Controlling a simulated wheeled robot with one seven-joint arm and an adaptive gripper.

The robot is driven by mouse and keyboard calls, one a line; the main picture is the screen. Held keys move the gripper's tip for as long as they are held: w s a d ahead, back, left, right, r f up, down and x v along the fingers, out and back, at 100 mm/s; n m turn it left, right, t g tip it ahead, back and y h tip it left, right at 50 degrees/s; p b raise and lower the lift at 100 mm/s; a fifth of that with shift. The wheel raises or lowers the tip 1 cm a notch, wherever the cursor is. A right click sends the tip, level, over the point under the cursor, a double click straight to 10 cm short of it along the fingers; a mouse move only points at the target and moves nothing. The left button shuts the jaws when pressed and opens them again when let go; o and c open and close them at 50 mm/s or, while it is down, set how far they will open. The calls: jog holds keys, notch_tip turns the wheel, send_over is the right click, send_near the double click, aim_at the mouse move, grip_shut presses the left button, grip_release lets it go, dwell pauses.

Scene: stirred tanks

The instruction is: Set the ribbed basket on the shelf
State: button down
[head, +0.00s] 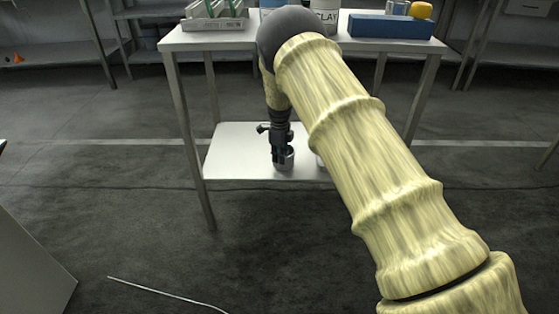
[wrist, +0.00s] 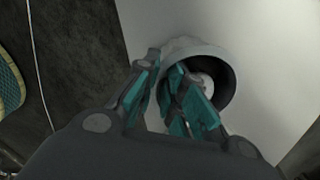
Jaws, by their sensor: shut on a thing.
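The ribbed basket (head: 288,164) is a small grey round container, seen at the lower shelf (head: 235,150) of the metal table. In the wrist view the basket (wrist: 226,64) shows a pale rim, a dark inside and something small and white in it. My gripper (wrist: 166,68) is shut on its wall, one finger outside and the other inside the rim. In the head view my gripper (head: 281,156) points down over the shelf. The basket looks upright; I cannot tell whether its base touches the shelf. Ribs are too small to make out.
The tabletop above carries a rack (head: 214,14), a white tub marked CLAY (head: 326,20) and a blue box (head: 388,26). A pale object is partly hidden behind my arm on the lower shelf. The shelf's left part is clear. A thin rod (head: 160,291) lies on the floor.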

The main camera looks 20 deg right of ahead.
jog(key=shift+f, duration=0.25)
jog(key=c, duration=1.5)
grip_release()
notch_tip(320, 180, up, 8)
jog(key=p, duration=0.3)
jog(key=shift+f, duration=0.1)
